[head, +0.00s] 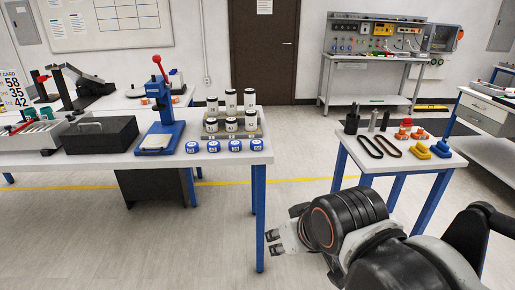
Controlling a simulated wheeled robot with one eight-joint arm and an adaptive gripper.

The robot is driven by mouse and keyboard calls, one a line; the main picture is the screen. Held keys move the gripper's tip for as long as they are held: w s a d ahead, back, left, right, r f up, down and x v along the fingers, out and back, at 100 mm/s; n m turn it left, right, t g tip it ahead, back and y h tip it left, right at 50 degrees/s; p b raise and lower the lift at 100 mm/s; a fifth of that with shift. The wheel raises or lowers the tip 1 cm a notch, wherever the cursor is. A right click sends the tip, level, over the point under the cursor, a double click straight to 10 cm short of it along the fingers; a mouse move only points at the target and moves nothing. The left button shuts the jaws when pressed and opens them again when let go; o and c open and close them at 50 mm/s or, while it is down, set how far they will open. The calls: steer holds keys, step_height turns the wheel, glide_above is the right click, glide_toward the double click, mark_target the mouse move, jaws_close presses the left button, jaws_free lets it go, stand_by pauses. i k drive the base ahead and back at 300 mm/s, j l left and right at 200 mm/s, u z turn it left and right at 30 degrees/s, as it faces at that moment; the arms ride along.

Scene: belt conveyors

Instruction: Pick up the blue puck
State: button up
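Several blue pucks with white labelled tops stand in a row along the front edge of the left workbench, in the head view. They are a left one (192,147), two middle ones (214,146) (235,146) and a right one (256,145) near the bench corner. They look alike. My gripper (284,227) is in the lower middle, over the floor in front of the bench. It points left, below and to the right of the pucks and well apart from them. Its fingers look spread, with nothing between them.
Behind the pucks is a stepped rack (233,134) of white-and-black cylinders. A blue press (164,118) with a red lever stands to their left, beside a black box (100,135). A smaller table (400,160) with belts and coloured parts is at right. Floor shows between the tables.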

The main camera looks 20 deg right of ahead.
mark_target(256, 144)
steer(key=i, duration=1.55)
